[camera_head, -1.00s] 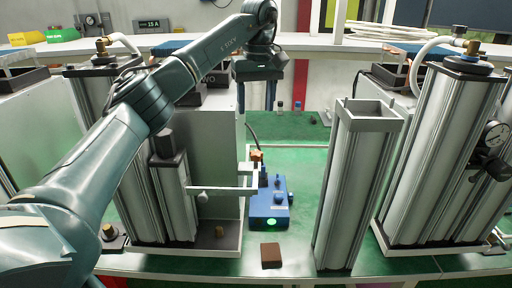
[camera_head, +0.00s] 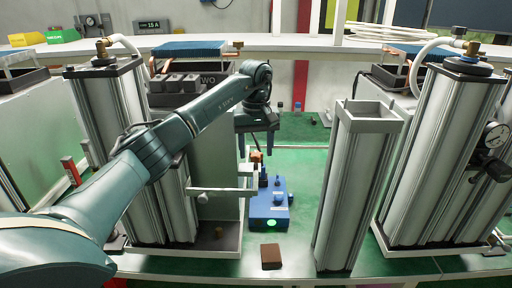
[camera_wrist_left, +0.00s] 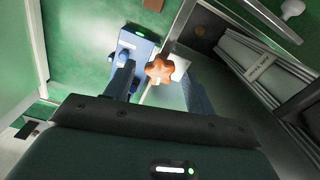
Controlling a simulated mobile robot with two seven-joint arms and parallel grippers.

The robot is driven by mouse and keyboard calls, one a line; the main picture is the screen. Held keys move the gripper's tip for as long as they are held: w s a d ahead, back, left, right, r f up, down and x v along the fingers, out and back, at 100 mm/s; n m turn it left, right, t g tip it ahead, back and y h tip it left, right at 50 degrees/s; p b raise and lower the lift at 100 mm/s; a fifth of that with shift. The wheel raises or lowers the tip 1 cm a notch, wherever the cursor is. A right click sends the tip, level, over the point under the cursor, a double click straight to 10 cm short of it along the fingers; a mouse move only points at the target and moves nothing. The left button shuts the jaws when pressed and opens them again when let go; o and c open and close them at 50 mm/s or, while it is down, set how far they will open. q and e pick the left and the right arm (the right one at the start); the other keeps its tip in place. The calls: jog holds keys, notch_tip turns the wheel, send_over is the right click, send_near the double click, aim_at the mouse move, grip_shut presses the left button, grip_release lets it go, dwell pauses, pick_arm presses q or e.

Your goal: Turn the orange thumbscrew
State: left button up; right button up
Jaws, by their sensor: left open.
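The orange thumbscrew (camera_head: 256,156) shows small in the head view, at the top of the pale bracket (camera_head: 246,192) beside the blue box. In the left wrist view the thumbscrew (camera_wrist_left: 160,69) is a lobed orange knob on a light plate. My left gripper (camera_head: 257,150) points down just above the thumbscrew. In the wrist view its open fingers (camera_wrist_left: 160,78) stand on either side of the knob, with gaps visible. I cannot tell how much height separates fingertips and knob. My right gripper is not in view.
A blue box (camera_head: 267,211) with a green light stands beside the bracket. A brown block (camera_head: 271,256) lies in front. A tall open-topped metal column (camera_head: 350,190) stands to the right, and more columns (camera_head: 440,160) stand beyond it. Green bench surface (camera_head: 305,170) is clear behind the box.

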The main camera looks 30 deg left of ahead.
pick_arm(q)
jog(key=shift+f, duration=0.25)
jog(key=c, duration=1)
